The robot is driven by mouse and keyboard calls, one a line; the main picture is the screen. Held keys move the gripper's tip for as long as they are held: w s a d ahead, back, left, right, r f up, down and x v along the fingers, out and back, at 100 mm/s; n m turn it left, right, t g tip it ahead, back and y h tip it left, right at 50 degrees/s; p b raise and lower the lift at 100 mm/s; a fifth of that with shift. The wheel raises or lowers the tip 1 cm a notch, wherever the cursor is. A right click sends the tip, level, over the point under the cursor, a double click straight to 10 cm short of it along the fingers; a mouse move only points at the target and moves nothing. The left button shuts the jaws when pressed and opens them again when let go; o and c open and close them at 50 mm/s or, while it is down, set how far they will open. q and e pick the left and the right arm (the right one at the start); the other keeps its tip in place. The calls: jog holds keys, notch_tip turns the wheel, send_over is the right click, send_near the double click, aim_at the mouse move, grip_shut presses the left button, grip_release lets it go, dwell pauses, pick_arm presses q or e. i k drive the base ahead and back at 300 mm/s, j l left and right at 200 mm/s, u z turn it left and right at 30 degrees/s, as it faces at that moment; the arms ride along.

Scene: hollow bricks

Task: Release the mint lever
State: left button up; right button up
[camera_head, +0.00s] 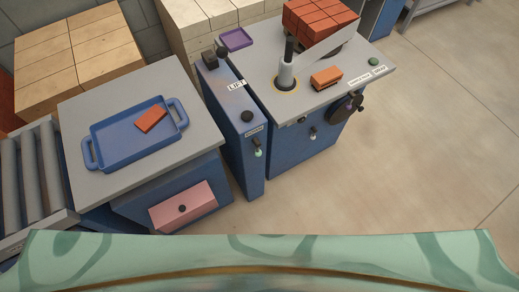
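The mint lever (258,152) is small and pale green at its tip. It hangs on the front face of the narrow blue lift post (232,130), just below a small label. Neither of my grippers is in view, and nothing touches the mint lever. Its exact set position is too small to tell.
Left of the post stands a grey-topped table (90,180) with a blue tray (113,158) holding an orange brick (151,118). A pink drawer (184,206) is below. An orange brick (326,78) lies on the cabinet. The floor (410,140) at right is clear.

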aim_at(258, 152)
jog(key=k+l, duration=0.25)
jog(key=l, duration=0.15)
jog(key=k+l, duration=0.25)
jog(key=k+l+z, duration=0.1)
jog(key=k+l, duration=0.15)
jog(key=l, duration=0.25)
jog(key=k+l, duration=0.2)
jog(key=l, duration=0.2)
